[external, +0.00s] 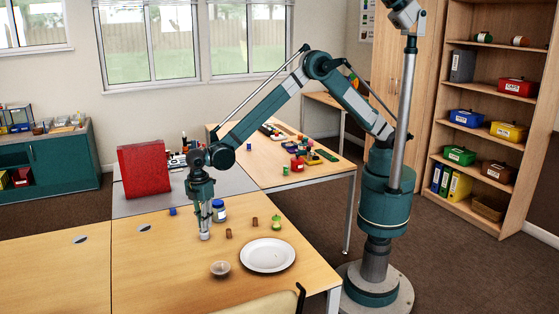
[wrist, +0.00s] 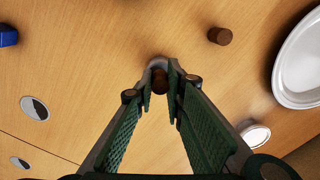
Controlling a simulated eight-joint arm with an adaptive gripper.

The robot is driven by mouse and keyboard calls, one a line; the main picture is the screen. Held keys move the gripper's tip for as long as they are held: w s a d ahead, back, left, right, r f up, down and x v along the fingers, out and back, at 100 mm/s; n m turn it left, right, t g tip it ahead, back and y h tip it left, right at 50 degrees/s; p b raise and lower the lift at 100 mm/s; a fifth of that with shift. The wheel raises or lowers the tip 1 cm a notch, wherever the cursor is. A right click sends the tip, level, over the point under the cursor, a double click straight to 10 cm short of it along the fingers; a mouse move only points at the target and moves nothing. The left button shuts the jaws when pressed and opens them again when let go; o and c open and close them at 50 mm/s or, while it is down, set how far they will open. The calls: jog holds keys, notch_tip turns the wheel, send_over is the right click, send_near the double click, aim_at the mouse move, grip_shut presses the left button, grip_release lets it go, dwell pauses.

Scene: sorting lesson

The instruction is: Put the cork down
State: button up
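My gripper (external: 204,234) points straight down, low over the front wooden table. In the wrist view its two green fingers (wrist: 161,84) come together around a brown cork (wrist: 160,80), which shows between their tips. A pale, rounded rim (wrist: 157,62) shows just behind this cork; I cannot tell what it belongs to, or whether the cork touches it. In the external view the fingertips meet a small pale shape, and the held cork cannot be made out. A second brown cork (external: 228,233) stands just right of my gripper; the wrist view shows a cork (wrist: 220,36) there too. A third brown piece (external: 255,221) stands farther right.
A white plate (external: 268,255) lies to the right, and a small clear bowl (external: 220,268) stands in front. A blue-lidded jar (external: 218,213) is close behind my gripper. A green-and-yellow item (external: 276,224) stands beyond the plate. A blue object (external: 172,211) is at left. The left table is mostly clear.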

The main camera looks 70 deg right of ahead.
jog(key=o, duration=0.6)
jog(key=shift+f, duration=0.1)
notch_tip(320, 180, up, 12)
jog(key=p, duration=0.2)
jog(key=shift+r, duration=0.2)
dwell(0.7)
dwell(0.3)
